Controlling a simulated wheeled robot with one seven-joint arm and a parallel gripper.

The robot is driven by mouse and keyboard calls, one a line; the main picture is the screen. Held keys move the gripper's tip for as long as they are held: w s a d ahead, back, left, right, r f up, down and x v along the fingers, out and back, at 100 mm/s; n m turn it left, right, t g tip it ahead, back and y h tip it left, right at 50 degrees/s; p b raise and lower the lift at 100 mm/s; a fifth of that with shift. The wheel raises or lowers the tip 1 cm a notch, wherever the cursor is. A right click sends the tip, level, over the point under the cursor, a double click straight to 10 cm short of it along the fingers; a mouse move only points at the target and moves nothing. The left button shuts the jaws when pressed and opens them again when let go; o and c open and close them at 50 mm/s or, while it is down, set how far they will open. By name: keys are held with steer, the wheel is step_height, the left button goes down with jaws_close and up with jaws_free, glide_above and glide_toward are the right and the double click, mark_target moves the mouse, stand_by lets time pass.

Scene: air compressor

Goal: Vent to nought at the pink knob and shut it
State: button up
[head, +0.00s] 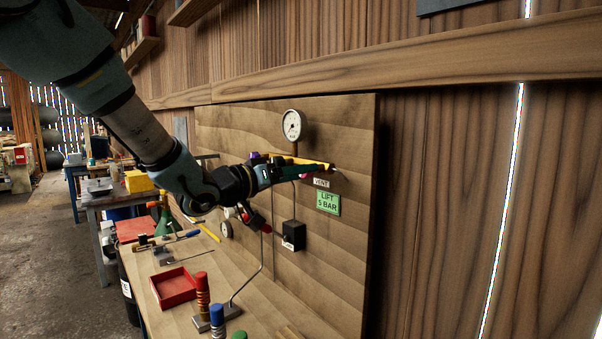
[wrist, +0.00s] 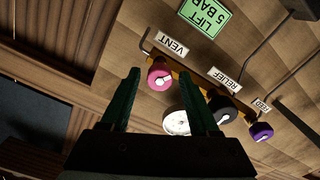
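The pink knob (wrist: 160,77) sits on a yellow manifold under the VENT label, which appears upside down in the wrist view. It has a white pointer mark. In the head view a bit of the pink knob (head: 305,176) shows beside my fingers. My gripper (wrist: 160,70) is open, with one dark green finger on each side of the knob in the wrist view. I cannot tell whether the fingers touch it. In the head view my gripper (head: 302,170) is up at the manifold. The round white gauge (head: 292,124) stands above; its reading is too small to tell.
A black knob (wrist: 222,108) at RELIEF and a purple knob (wrist: 261,131) are along the same manifold, the black one close to one finger. A green LIFT 5 BAR sign (head: 328,203) and black switch box (head: 293,235) are below. A red tray (head: 174,287) lies on the bench.

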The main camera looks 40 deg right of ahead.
steer(key=a, duration=0.6)
steer(key=shift+w, duration=0.15)
stand_by(0.5)
